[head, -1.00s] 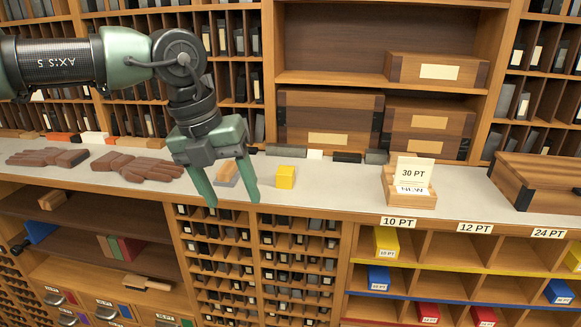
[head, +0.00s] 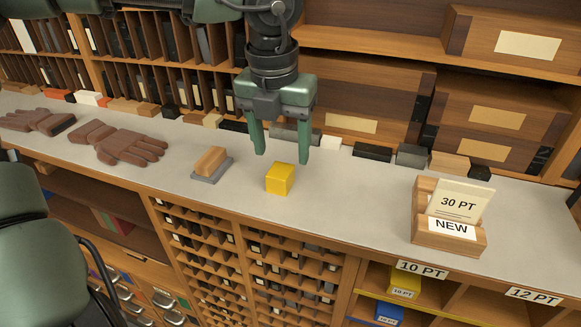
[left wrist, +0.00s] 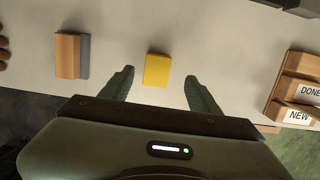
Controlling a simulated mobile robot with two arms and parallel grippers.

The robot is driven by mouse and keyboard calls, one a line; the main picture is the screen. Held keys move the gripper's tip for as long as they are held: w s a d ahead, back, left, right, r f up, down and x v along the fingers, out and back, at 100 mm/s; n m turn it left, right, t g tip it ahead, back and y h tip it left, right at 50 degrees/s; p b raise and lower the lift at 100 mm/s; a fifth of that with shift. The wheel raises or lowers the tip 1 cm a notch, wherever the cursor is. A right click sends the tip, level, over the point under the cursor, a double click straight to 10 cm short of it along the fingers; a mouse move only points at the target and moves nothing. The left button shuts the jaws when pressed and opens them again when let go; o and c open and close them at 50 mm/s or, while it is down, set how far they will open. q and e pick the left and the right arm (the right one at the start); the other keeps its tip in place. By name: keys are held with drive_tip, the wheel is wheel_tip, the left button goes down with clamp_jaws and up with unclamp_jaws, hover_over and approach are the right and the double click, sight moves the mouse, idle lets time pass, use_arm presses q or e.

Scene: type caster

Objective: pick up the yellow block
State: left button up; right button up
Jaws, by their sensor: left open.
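The yellow block (head: 280,178) sits on the grey counter (head: 335,205), near its front edge. My left gripper (head: 282,158) is open and empty, pointing down just above and behind the block in the head view. In the left wrist view the yellow block (left wrist: 157,70) lies between and a little beyond the open fingertips of my left gripper (left wrist: 160,75), with counter visible on both sides of it. No contact shows. A green arm part of mine is at the lower left of the head view; my right gripper does not show.
A wooden block on a grey base (head: 211,163) stands left of the yellow block. Brown gloves (head: 120,142) lie farther left. A wooden card holder (head: 447,222) stands to the right. Several small blocks line the back, below wooden boxes (head: 350,105). The counter beside the yellow block is clear.

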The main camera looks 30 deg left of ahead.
sight(280, 170)
use_arm(q)
drive_tip(key=shift+s+a+f+p, duration=0.1)
drive_tip(key=shift+s+f+p, duration=0.15)
drive_tip(key=shift+f+p, duration=0.35)
drive_tip(key=shift+s+a+f+p, duration=0.1)
drive_tip(key=shift+s+f+p, duration=0.15)
drive_tip(key=shift+f+p, duration=0.3)
drive_tip(key=f, duration=0.1)
drive_tip(key=w+f, duration=0.1)
drive_tip(key=f, duration=0.1)
drive_tip(key=shift+w+p, duration=0.1)
drive_tip(key=shift+p, duration=0.25)
drive_tip(key=shift+w+a+f, duration=0.1)
drive_tip(key=shift+w+f, duration=0.1)
drive_tip(key=shift+f, duration=0.25)
drive_tip(key=shift+s, duration=0.1)
drive_tip(key=shift+c, duration=0.3)
drive_tip(key=shift+s+r, duration=0.1)
drive_tip(key=c, duration=1)
clamp_jaws()
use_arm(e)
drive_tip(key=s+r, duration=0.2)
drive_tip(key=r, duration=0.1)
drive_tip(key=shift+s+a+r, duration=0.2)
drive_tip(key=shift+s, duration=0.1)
